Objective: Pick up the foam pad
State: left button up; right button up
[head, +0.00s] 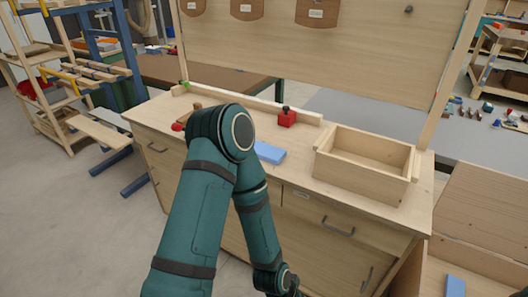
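A flat light-blue block, which looks like the foam pad (270,153), lies on the wooden workbench top (240,115) near its front edge. The elbow of my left arm stands just left of it and may hide its left end. The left forearm bends down in front of the bench. Only its wrist and a dark bit of what seems to be the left gripper (293,290) show at the lower edge, well below the pad; the fingers are cut off. My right gripper is out of view.
An open wooden box (365,183) stands right of the pad. A red block with a black knob (287,118) stands behind it. A red-ended tool (178,127) lies left, partly behind my arm. Another blue piece (455,286) sits at lower right. A tall wooden panel (330,50) rises behind.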

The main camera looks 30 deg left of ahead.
aim_at(270, 153)
jog(key=z, duration=0.55)
jog(key=j+z, duration=0.4)
jog(key=k+j+z, duration=0.15)
jog(key=j+z, duration=0.25)
jog(key=k+j+z, duration=0.1)
jog(key=j, duration=0.25)
jog(key=k+j+z, duration=0.1)
jog(key=j, duration=0.2)
jog(key=k+j, duration=0.2)
jog(key=j, duration=0.15)
jog(key=z, duration=0.05)
